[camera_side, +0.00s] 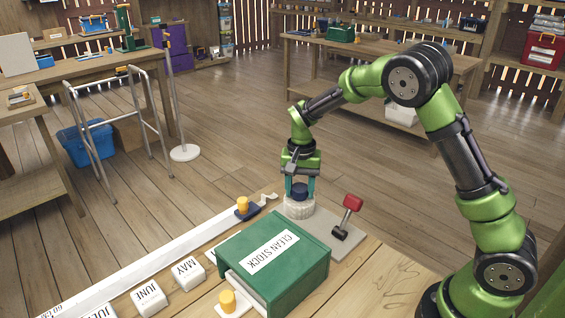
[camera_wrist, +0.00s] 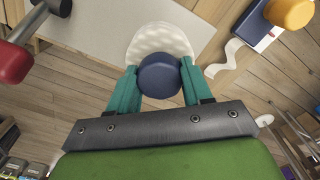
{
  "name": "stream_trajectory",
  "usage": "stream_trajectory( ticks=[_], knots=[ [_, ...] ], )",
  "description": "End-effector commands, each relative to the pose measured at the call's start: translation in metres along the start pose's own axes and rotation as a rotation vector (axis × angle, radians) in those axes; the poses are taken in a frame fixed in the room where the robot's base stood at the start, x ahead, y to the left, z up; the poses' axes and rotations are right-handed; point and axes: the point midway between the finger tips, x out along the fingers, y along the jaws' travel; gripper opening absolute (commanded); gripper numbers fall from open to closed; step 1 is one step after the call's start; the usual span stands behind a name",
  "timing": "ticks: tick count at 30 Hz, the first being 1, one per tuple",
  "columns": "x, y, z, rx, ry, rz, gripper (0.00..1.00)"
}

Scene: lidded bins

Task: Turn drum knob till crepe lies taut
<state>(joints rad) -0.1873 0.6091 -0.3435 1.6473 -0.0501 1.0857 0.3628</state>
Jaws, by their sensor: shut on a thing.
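My gripper (camera_side: 298,186) points down with its teal fingers on either side of the dark blue knob (camera_side: 300,193), shut on it. In the wrist view the round knob (camera_wrist: 160,82) sits between the fingertips. The white, textured drum (camera_side: 299,208) is directly below the knob; its edge also shows in the wrist view (camera_wrist: 157,36). The white crepe strip (camera_side: 160,255) runs along the table to a dark blue block with a yellow knob (camera_side: 242,205). Between block and drum, the crepe (camera_wrist: 229,52) is wavy and curled, not straight.
A red-handled lever (camera_side: 351,205) stands on the grey plate (camera_side: 343,243) right of the drum. A green "CLEAN STOCK" box (camera_side: 300,270) is in front. White month blocks (camera_side: 187,272) line the crepe. A yellow knob (camera_side: 227,301) on a white base is beside the box.

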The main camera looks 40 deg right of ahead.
Motion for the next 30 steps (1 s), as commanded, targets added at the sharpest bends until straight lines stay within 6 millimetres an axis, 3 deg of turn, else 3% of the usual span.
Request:
stream_trajectory(
  ticks=[12, 29, 30],
  knots=[
    [-0.002, -0.0001, 0.0002, 0.205, -0.001, -0.002, 0.19],
    [-0.0021, -0.0002, 0.0002, 0.236, -0.002, -0.002, 0.19],
    [-0.0021, -0.0002, 0.0002, 0.236, -0.002, -0.002, 0.51]
  ],
)
